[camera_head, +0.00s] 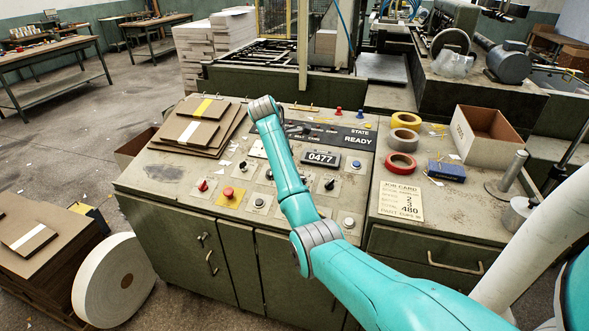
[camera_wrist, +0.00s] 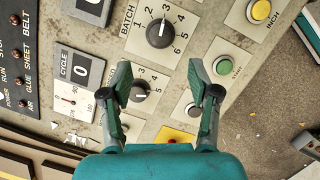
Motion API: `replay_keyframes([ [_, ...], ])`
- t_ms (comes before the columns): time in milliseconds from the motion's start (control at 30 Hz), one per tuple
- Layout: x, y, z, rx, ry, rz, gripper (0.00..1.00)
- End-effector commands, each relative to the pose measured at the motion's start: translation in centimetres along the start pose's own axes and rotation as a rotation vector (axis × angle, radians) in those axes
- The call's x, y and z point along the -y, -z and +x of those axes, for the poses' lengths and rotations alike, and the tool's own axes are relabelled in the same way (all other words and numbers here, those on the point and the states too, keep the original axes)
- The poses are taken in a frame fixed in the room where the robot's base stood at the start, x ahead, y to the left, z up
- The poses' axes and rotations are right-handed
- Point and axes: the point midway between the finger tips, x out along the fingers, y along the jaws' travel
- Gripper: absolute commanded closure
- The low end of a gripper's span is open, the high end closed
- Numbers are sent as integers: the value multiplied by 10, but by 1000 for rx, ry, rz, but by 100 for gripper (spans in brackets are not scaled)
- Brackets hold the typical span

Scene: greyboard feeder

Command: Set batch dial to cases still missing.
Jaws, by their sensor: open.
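The batch dial (camera_wrist: 160,33), a black knob with a white pointer on a pale plate, is in the wrist view above my gripper (camera_wrist: 160,72). Its pointer looks close to the 3, but I cannot be sure. My gripper is open and empty, its fingers to either side of a second, smaller numbered knob (camera_wrist: 140,92); contact cannot be judged. In the head view the counter (camera_head: 320,158) reads 0477. The job card (camera_head: 401,201) shows 2, 3 and 480; its smaller print is unclear. My arm covers part of the panel and my gripper is hard to make out there.
A green start button (camera_wrist: 223,67) and a yellow inch button (camera_wrist: 259,10) lie right of the dials. A red button on a yellow plate (camera_head: 229,196) is on the console front. Tape rolls (camera_head: 400,163), a blue box (camera_head: 446,171) and an open carton (camera_head: 487,137) stand at right.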

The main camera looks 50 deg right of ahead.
Motion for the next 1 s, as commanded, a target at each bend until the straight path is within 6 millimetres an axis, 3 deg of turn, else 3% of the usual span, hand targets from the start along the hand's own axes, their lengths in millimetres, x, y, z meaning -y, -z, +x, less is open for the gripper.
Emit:
replay_keyframes([
  [233,0,0,-20,0,0,0,39],
  [1000,0,0,-21,0,0,0,39],
])
